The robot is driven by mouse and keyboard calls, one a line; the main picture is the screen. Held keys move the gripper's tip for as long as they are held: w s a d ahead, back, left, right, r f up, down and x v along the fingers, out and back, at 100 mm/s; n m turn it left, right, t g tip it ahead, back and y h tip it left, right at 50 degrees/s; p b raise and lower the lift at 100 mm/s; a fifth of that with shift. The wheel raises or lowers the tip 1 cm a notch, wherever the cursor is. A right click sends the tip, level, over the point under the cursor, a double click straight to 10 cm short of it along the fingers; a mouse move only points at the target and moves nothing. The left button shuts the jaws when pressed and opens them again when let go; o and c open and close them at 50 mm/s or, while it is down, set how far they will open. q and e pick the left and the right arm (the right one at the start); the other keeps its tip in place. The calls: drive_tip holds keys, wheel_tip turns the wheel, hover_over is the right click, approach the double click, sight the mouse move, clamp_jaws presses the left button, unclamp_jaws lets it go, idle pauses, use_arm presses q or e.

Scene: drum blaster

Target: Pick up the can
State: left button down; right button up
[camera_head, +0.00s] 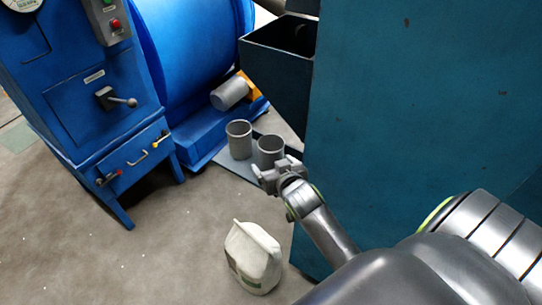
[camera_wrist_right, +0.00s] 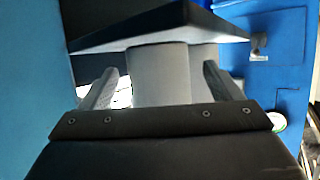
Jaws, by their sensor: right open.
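Three grey metal cans show in the head view. One can (camera_head: 239,140) stands upright, another can (camera_head: 270,149) stands upright to its right, and a third can (camera_head: 230,94) lies tilted at the blue machine's base. My right gripper (camera_head: 277,170) is open, right in front of the right standing can and partly hiding its lower part. In the right wrist view, a grey can (camera_wrist_right: 160,75) shows between the two spread fingers of the right gripper (camera_wrist_right: 160,82), with a gap on the left side; contact cannot be told. My left gripper is out of view.
A dark chute (camera_head: 280,62) overhangs behind the cans. A blue drum machine (camera_head: 190,40) stands left.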

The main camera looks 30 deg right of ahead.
sight(271, 162)
drive_tip(key=shift+x, duration=1.7)
drive_tip(key=shift+s, duration=0.1)
drive_tip(key=shift+c, duration=0.3)
drive_tip(key=c, duration=1.1)
